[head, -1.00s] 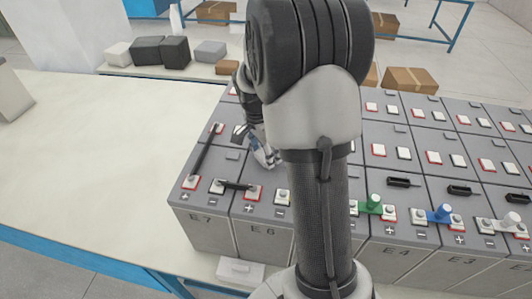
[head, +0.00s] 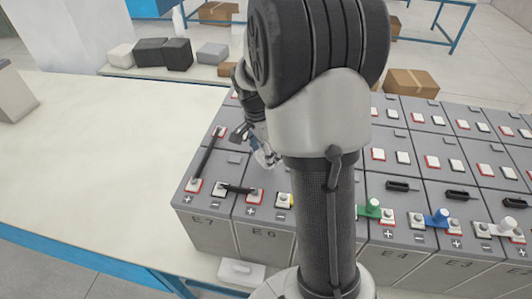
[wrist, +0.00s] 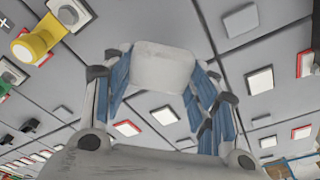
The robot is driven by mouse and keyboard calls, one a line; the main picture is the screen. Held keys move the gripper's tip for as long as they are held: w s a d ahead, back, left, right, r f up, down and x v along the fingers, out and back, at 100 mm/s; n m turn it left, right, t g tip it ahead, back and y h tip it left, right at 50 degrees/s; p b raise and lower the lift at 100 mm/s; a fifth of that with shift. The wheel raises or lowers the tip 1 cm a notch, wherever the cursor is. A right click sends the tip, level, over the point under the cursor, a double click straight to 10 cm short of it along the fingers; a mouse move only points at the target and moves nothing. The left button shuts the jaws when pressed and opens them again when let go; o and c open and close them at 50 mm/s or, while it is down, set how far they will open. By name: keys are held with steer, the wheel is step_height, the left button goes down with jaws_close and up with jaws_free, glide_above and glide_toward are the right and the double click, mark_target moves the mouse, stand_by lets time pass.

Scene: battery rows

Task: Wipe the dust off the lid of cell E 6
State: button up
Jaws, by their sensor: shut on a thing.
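Cell E 6 is the grey battery block labelled on its front in the head view; part of its lid (head: 268,181) shows left of my arm, the rest is hidden behind it. Its front terminals are at the lid's front edge, with a black link bar (head: 236,189) reaching left to E 7. My gripper (head: 266,157) is over the lid area toward the back of E 6. In the wrist view its blue-padded fingers are shut on a white block (wrist: 163,68). I cannot tell whether the block touches a lid. No dust is clearly visible.
A long black bar (head: 207,156) lies along E 7.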

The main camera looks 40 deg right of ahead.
steer(key=shift+r+p, duration=0.5)
steer(key=shift+r, duration=0.6)
steer(key=shift+r, duration=0.1)
steer(key=shift+r+p, duration=0.95)
steer(key=shift+r, duration=0.5)
